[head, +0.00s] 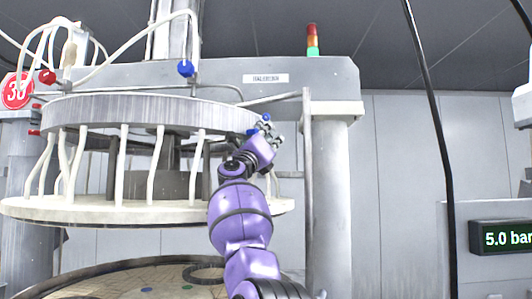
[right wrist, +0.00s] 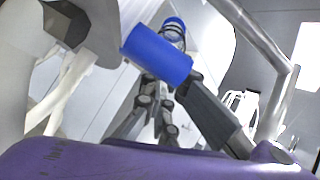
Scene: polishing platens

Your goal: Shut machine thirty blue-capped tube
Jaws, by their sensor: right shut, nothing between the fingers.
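A round red sign (head: 17,91), which seems to read 30, is at the left of the big machine. A blue cap (head: 186,68) sits on the white tubing above the grey ring. A second blue part (head: 266,117) shows at the tip of my right gripper (head: 267,129), by the ring's right edge. In the right wrist view a blue cylinder (right wrist: 157,53) lies across the view over the gripper's fingers, with more blue behind it. It hides the fingertips. My right gripper is shut with nothing held; I cannot tell whether it touches the blue part. My left gripper is not in view.
A red cap (head: 46,77) is on the tubing at the left. White hoses hang between the grey ring (head: 130,113) and the lower disc (head: 90,211). A grey upright pipe (head: 307,190) stands just right of my arm. A black cable (head: 432,110) hangs farther right.

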